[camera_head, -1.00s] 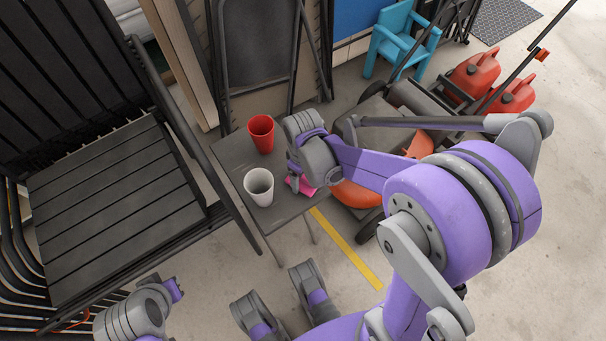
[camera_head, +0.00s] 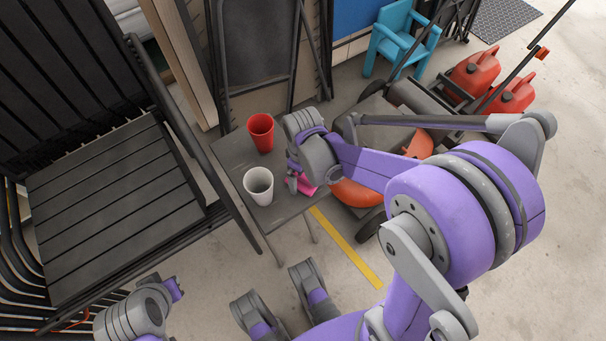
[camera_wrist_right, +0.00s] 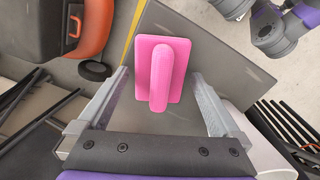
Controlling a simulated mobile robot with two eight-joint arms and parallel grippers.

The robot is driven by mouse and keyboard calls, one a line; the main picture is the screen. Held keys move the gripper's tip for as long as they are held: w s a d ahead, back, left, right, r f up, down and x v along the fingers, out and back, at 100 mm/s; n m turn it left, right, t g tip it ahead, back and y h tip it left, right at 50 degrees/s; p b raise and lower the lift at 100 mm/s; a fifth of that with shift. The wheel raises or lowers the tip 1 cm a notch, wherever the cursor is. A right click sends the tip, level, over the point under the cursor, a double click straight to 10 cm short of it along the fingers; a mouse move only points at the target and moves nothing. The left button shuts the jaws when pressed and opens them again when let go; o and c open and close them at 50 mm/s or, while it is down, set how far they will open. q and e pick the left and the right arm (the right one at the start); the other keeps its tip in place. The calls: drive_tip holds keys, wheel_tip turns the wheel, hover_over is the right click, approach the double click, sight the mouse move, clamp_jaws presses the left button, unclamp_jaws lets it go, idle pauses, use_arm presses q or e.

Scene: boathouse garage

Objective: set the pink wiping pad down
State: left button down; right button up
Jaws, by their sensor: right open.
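The pink wiping pad (camera_wrist_right: 162,72), a flat plate with a raised handle, lies on the small dark table (camera_wrist_right: 215,52) near its edge. In the head view, only part of the pad (camera_head: 307,187) shows beside my right gripper (camera_head: 299,184). In the right wrist view, my right gripper (camera_wrist_right: 160,82) is open, with one finger on each side of the pad and a gap to both. My left gripper (camera_head: 175,289) is at the lower left of the head view, away from the table; its jaws are too hidden to judge.
A red cup (camera_head: 261,133) and a white cup (camera_head: 259,186) stand on the table left of my right gripper. A slatted dark chair (camera_head: 115,185) is at the left. An orange-and-black mower (camera_head: 356,194) stands close on the right of the table.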

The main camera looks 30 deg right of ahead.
wheel_tip(320, 180, up, 10)
drive_tip(key=p, duration=0.2)
drive_tip(key=shift+r+p, duration=0.1)
drive_tip(key=shift+p, duration=0.3)
clamp_jaws()
idle(0.4)
idle(0.3)
idle(0.7)
wheel_tip(320, 180, up, 12)
drive_tip(key=p, duration=0.9)
idle(0.5)
